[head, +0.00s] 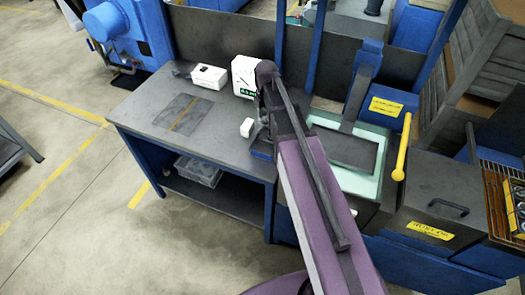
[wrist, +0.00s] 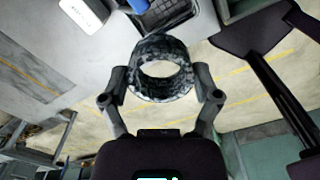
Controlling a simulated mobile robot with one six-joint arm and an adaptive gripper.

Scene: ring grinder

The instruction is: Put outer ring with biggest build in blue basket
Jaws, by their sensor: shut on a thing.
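My gripper (wrist: 162,84) is shut on a dark, mottled metal ring (wrist: 160,48) in the wrist view. The fingers press on its left and right sides, and its open hole faces the camera. In the head view my arm hides most of the gripper and I cannot make out the ring. A dark gridded container with a blue edge (wrist: 138,5) shows beyond the ring in the wrist view. In the head view a small blue piece (head: 262,153) shows at the bench's front right, beside my arm. I cannot tell whether either is the whole blue basket.
A clear bin (head: 198,172) is on the lower shelf. A machine with a yellow handle (head: 401,145) stands at right. The bench's left part is mostly clear.

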